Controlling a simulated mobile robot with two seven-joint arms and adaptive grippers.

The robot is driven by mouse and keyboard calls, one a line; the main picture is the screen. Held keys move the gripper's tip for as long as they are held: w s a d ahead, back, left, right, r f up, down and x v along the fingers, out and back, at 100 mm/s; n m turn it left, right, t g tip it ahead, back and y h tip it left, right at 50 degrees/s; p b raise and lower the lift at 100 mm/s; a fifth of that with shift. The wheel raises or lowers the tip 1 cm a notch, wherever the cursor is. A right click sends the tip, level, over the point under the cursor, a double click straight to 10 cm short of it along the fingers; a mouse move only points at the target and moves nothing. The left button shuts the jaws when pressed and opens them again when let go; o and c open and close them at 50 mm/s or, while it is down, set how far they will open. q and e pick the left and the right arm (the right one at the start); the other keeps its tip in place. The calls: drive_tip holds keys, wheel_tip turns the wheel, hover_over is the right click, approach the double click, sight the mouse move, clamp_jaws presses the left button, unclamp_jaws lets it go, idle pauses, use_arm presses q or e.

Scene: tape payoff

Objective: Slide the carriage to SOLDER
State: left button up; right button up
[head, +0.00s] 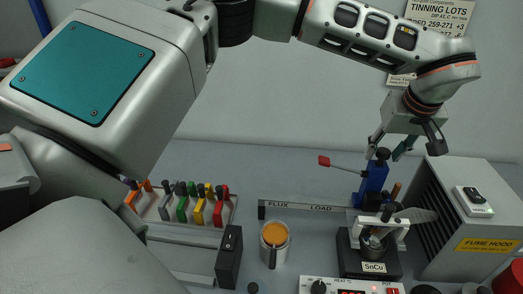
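A blue carriage (374,181) with a black knob on top and a red-tipped lever (325,161) reaching left stands at the right part of a grey rail (300,208). The rail reads FLUX and LOAD; the carriage is right of LOAD, behind the SnCu solder pot (374,267). No SOLDER label is readable. My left gripper (405,148) is above and slightly right of the carriage, pointing down, with its fingers apart. Whether a finger touches the black knob cannot be told. My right gripper is not in view.
A fume hood (470,220) stands close on the right. A cup with orange contents (274,240) and a dark switch box (229,257) stand in front of the rail. A rack of coloured-handled tools (165,233) is at left. A heat control panel (350,287) is at the front.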

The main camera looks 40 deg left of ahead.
use_arm(q)
drive_tip(key=shift+r, duration=2.85)
